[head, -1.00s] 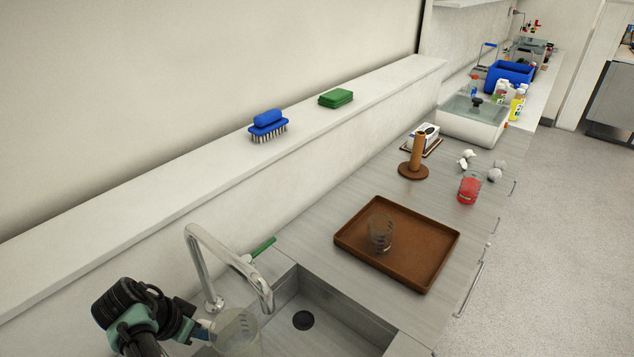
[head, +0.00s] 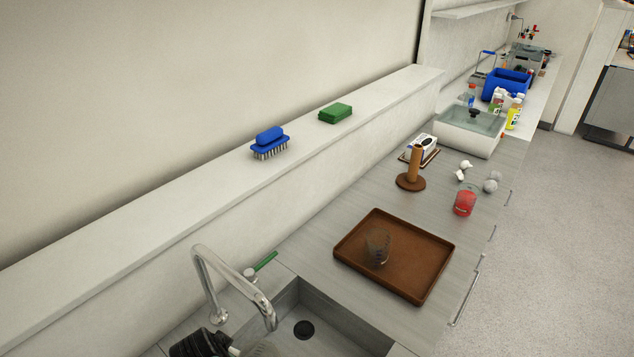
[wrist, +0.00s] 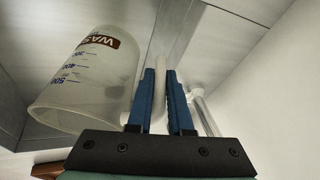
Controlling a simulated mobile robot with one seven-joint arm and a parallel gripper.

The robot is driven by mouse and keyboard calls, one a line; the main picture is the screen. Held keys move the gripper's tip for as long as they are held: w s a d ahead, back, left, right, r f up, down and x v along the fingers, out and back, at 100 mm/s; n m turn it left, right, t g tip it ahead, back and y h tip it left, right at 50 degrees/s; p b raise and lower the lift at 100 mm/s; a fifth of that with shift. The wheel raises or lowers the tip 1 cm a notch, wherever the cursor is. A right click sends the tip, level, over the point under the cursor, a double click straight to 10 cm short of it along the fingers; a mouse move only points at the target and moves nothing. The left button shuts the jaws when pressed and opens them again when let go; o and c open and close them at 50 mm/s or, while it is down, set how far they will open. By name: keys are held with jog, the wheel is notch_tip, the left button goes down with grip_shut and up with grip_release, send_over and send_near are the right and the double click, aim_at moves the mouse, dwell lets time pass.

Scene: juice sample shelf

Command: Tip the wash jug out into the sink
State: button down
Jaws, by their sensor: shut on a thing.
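The wash jug (wrist: 85,85) is a translucent vessel with a brown label, its letters partly cut off, and blue volume marks. It fills the left of the wrist view. My gripper (wrist: 160,75) is shut on its pale handle, between the two blue fingers. In the head view only a sliver of the jug (head: 262,349) shows at the bottom edge, beside the sink's left end, so its tilt and contents are hard to tell. The sink (head: 345,325) is a grey basin with a dark drain (head: 303,329).
A chrome tap (head: 207,275) arches over the sink's left side, close to the jug. A brown tray (head: 410,277) with a clear beaker (head: 377,247) stands right of the sink. The visible basin is empty.

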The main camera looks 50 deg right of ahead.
jog(key=shift+s+d+f+t+y+b, duration=0.15)
jog(key=shift+s+d+f+t+b, duration=0.15)
jog(key=shift+f, duration=0.3)
jog(key=shift+s+d+f+t+y+b, duration=0.2)
jog(key=shift+s+f+t, duration=0.15)
jog(key=shift+f, duration=0.25)
jog(key=shift+s+d+r+t+p, duration=0.25)
jog(key=shift+s+t+p, duration=0.1)
jog(key=shift+s+p, duration=0.1)
jog(key=shift+s+d+m+t+y, duration=0.3)
jog(key=shift+s+t+y, duration=0.1)
jog(key=shift+s, duration=0.1)
jog(key=shift+s+d+r+t+b, duration=0.15)
jog(key=shift+s+t+b, duration=0.25)
jog(key=shift+t+b, duration=0.45)
jog(key=shift+s+d+r+y+b, duration=0.15)
jog(key=shift+y+b, duration=0.2)
jog(key=shift+b, duration=0.25)
jog(key=shift+s+t, duration=0.1)
jog(key=shift+t, duration=0.15)
jog(key=shift+s+m+b, duration=0.15)
jog(key=shift+m+b, duration=0.15)
jog(key=shift+b, duration=0.45)
jog(key=shift+s+d+r+t+b, duration=0.15)
jog(key=shift+d+t+b, duration=0.05)
jog(key=shift+t+b, duration=0.3)
jog(key=shift+s+d+r+t+y+b, duration=0.15)
jog(key=shift+s+r+t+y+b, duration=0.35)
jog(key=shift+b, duration=0.35)
